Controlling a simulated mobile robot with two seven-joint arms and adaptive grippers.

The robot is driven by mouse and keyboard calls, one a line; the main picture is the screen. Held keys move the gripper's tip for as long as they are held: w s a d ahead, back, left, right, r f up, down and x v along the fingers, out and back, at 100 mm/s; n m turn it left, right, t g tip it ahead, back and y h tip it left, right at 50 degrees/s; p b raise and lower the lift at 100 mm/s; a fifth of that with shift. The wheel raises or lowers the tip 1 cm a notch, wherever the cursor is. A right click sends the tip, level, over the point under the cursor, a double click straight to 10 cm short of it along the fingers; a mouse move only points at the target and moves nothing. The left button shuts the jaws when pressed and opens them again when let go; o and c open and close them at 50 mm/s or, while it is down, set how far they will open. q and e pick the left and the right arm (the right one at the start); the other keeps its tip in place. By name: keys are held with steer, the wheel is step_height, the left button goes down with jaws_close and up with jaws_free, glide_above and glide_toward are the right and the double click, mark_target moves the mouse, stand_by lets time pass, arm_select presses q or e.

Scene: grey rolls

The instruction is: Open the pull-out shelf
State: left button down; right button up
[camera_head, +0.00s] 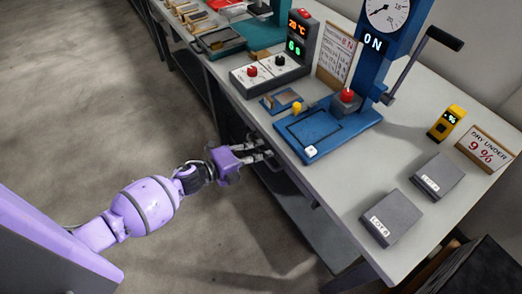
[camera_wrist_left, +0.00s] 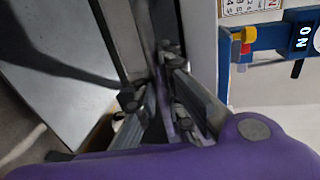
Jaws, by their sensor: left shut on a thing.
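My left gripper (camera_head: 268,154) reaches in from the left to the front edge of the bench, just below the worktop. Its fingers are shut on a narrow part at the front of the pull-out shelf, under the bench edge. The fingers also show in the left wrist view (camera_wrist_left: 152,78), closed together by the bench front. The gripped part is mostly hidden by the fingers and the worktop, and how far out the shelf stands is hard to tell. My right gripper is not in view.
On the bench (camera_head: 330,190) stand a blue press (camera_head: 345,125) with a lever, a control box (camera_head: 272,70), a yellow meter (camera_head: 446,123) and two grey blocks (camera_head: 393,217). A low grey shelf (camera_head: 310,225) lies under the bench. The floor (camera_head: 90,110) in front is clear.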

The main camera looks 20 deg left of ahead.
arm_select(q)
steer(key=f+v, duration=0.3)
steer(key=v, duration=1.1)
steer(key=s+f+v, duration=0.1)
steer(key=f+v, duration=0.2)
steer(key=v, duration=1.1)
steer(key=shift+a+b, duration=0.4)
steer(key=shift+a, duration=0.05)
steer(key=c, duration=2.1)
jaws_free()
steer(key=v, duration=1.2)
steer(key=shift+s, duration=0.1)
steer(key=shift+s, duration=0.1)
